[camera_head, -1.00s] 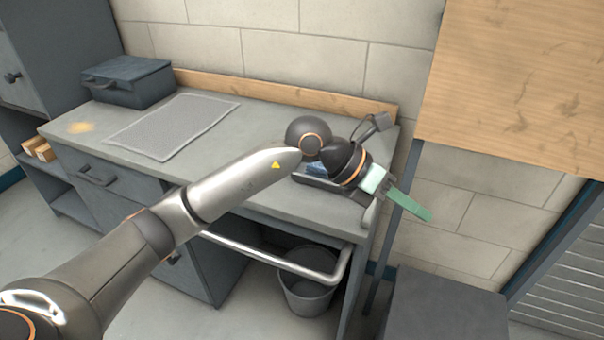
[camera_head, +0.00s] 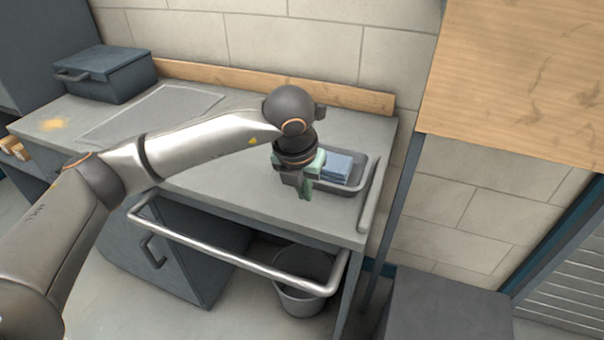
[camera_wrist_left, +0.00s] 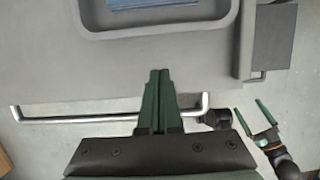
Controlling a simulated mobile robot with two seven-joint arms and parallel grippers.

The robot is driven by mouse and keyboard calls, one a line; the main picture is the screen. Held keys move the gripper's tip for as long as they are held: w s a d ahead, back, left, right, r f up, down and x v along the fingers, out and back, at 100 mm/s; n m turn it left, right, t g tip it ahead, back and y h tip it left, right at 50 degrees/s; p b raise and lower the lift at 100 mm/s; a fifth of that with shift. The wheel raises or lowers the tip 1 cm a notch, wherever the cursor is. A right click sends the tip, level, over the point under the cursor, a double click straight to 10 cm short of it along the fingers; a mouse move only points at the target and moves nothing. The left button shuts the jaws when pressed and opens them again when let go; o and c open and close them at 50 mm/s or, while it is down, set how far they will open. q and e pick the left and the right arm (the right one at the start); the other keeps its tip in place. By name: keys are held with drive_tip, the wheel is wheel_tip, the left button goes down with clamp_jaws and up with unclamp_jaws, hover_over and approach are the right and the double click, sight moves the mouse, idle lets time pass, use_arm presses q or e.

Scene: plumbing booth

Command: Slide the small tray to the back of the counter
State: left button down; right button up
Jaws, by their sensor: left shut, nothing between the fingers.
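The small tray (camera_head: 358,180) is grey with a raised rim and sits near the right end of the counter (camera_head: 235,192). It holds a folded blue stack (camera_head: 338,167). My left gripper (camera_head: 305,190) points down at the tray's front left and hides that part of it. In the left wrist view its green fingers (camera_wrist_left: 158,73) are shut and empty, just short of the tray's near rim (camera_wrist_left: 165,29). I cannot tell whether they touch it. My right gripper (camera_wrist_left: 257,117) shows low at the right of the wrist view, its green fingers apart and empty.
A wooden strip (camera_head: 225,80) and block wall bound the counter's back. A dark case (camera_head: 105,75) and a grey mat (camera_head: 165,108) lie to the left. A raised ledge (camera_head: 370,195) edges the right end. A metal rail (camera_head: 240,258) runs along the front, above a bin (camera_head: 300,295).

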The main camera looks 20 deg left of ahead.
use_arm(q)
drive_tip(key=shift+x, duration=1.15)
drive_tip(key=shift+w+r, duration=0.15)
drive_tip(key=shift+w, duration=0.95)
drive_tip(key=shift+w+d+p, duration=0.1)
drive_tip(key=shift+w+p, duration=0.2)
drive_tip(key=shift+w, duration=0.6)
